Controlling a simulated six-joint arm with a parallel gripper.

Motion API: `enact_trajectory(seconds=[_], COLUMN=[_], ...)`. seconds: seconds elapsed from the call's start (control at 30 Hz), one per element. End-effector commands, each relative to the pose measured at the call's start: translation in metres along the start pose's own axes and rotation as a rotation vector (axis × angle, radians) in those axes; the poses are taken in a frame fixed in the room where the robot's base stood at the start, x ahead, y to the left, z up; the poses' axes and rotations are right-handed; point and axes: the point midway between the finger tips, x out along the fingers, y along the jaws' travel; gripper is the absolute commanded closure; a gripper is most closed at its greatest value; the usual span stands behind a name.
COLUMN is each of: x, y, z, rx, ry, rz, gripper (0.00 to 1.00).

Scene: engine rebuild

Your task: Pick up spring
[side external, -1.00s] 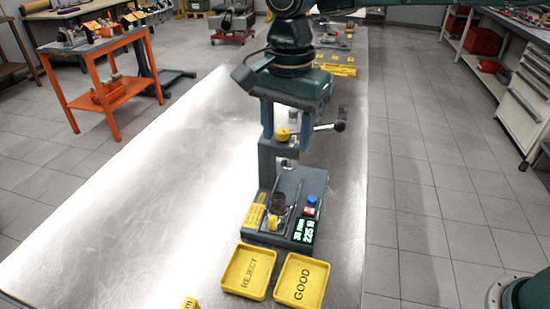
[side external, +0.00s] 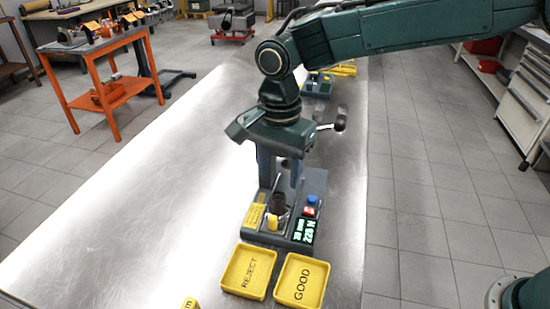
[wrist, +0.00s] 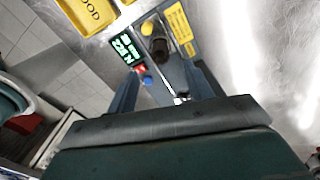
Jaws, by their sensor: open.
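The spring (side external: 278,203) is a small dark upright cylinder on the base of the dark tester (side external: 262,233), beside a yellow piece. In the wrist view the spring (wrist: 160,48) shows between and beyond the fingertips. My gripper (side external: 281,180) is above and behind the spring in the side view, with its fingers pointing down. In the wrist view my gripper (wrist: 163,68) has its two fingers wide apart with nothing held between them. The fingers do not appear to touch the spring. My gripper hides much of the tester's upper frame.
The tester has a lit display (side external: 305,232), a blue button (side external: 311,200) and a lever with a dark knob (side external: 340,123). Yellow REJECT (side external: 236,291) and GOOD (side external: 287,302) trays stand in front. The metal bench (side external: 130,215) is clear on the left.

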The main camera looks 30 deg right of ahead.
Motion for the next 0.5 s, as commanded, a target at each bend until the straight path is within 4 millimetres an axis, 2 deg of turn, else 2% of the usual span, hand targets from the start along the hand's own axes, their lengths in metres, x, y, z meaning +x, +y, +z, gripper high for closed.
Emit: enact_trajectory(seconds=[0.13,0.5], x=[0.012,0.02], y=[0.0,0.0], z=[0.0,0.0], rx=[0.0,0.0], ry=[0.0,0.0], rz=[0.001,0.001], gripper=[0.49,0.49])
